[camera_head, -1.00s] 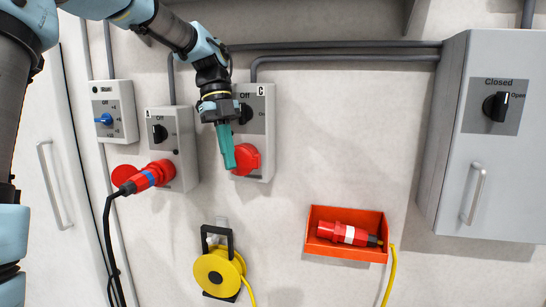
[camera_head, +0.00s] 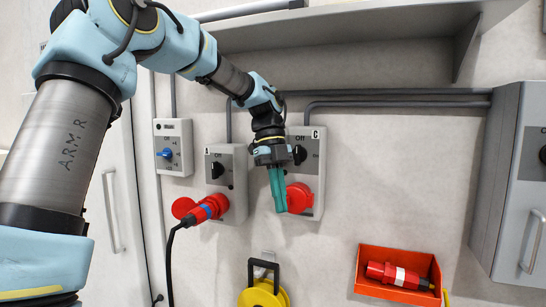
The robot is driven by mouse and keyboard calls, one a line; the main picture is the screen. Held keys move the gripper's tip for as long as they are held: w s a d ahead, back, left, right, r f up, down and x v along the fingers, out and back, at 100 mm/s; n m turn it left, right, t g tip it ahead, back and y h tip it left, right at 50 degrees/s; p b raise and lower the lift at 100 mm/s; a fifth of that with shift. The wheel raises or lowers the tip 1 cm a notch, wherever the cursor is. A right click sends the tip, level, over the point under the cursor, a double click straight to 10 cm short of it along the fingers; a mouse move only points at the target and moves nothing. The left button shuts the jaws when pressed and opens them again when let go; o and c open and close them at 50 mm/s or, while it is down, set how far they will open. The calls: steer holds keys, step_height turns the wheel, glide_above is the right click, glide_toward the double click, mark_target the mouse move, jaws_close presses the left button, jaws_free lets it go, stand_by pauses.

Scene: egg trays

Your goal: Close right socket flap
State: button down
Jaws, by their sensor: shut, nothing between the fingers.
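The right socket box (camera_head: 318,146), marked C, is a grey wall unit with a black rotary switch (camera_head: 299,155) near Off. Its round red flap (camera_head: 302,198) lies over the socket at the lower part of the box and looks shut. My gripper (camera_head: 280,208) has teal fingers pointing down, shut and empty, just left of the red flap. I cannot tell whether the fingers touch the flap. The gripper's body partly covers the left side of box C.
Left socket box A (camera_head: 227,157) holds a red plug (camera_head: 208,209) with a black cable; its red flap (camera_head: 183,207) stands open. An orange bin (camera_head: 368,265) holds another red plug (camera_head: 398,275). A yellow cable reel (camera_head: 262,294) hangs below. A shelf (camera_head: 340,30) juts out above.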

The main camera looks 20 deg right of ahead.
step_height(320, 180, up, 10)
steer(key=w+d+b, duration=0.1)
steer(key=d+b, duration=0.1)
steer(key=shift+w+f, duration=0.2)
steer(key=shift+w, duration=0.2)
steer(key=w+a+f+n+t, duration=0.2)
steer(key=a+f+n, duration=0.6)
steer(key=a+n, duration=0.1)
steer(key=w+a+f+n+t, duration=0.1)
steer(key=w+a+f+n, duration=0.1)
steer(key=a+f+n, duration=0.7)
steer(key=s+a+f+n+t, duration=0.1)
steer(key=s+a+f+n, duration=0.3)
steer(key=a+n, duration=0.4)
steer(key=s+a+f+n+t, duration=0.1)
steer(key=s+a+f+n, duration=0.3)
steer(key=a+n, duration=0.4)
steer(key=shift+s+a+f+t, duration=0.15)
steer(key=shift+a+f+t, duration=0.15)
steer(key=shift+a+f, duration=0.7)
steer(key=shift+r, duration=0.1)
